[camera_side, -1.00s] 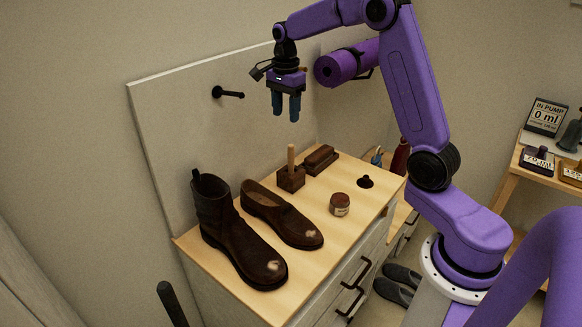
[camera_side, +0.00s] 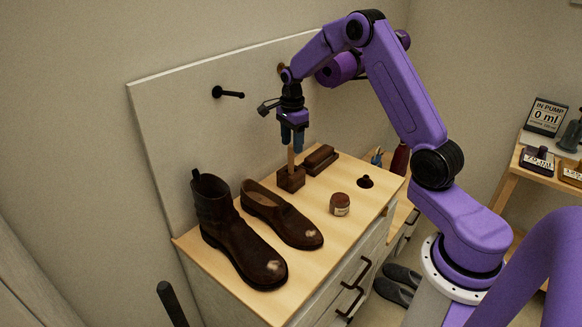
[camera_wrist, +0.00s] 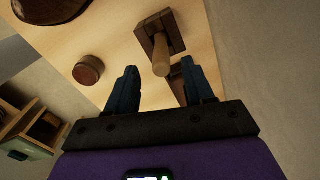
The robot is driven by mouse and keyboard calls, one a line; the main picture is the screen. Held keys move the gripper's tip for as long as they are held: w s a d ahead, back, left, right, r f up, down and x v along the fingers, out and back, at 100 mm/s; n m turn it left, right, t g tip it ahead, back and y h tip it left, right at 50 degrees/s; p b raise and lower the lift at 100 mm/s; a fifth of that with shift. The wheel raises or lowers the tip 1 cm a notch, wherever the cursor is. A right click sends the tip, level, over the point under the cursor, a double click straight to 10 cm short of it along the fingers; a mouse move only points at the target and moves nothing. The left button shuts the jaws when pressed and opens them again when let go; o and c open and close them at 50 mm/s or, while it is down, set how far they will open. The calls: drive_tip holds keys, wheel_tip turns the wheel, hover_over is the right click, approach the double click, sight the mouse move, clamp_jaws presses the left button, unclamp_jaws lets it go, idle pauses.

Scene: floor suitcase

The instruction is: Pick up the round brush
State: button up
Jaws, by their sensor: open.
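An upright light-wood handle, which looks like the round brush's (camera_side: 291,160), stands in a dark brown block (camera_side: 291,181) on the cabinet top. In the wrist view the handle (camera_wrist: 161,58) points toward the camera, with the block (camera_wrist: 150,28) behind it. My gripper (camera_side: 292,148) is open and points down just over the handle; its fingertips are around the handle's top end in the side view. In the wrist view the handle's end lies between the two fingers (camera_wrist: 160,82). Nothing is held. The brush head is hidden in the block.
A longer dark brush (camera_side: 319,159) lies just behind the block. A small round tin (camera_side: 340,204) and a black knob-like piece (camera_side: 365,181) stand to the right. A boot (camera_side: 236,235) and a shoe (camera_side: 282,216) are in front. A back panel (camera_side: 180,120) rises behind.

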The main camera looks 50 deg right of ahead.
sight(291, 157)
drive_tip(key=shift+w+f, duration=0.15)
drive_tip(key=shift+f, duration=2.8)
clamp_jaws()
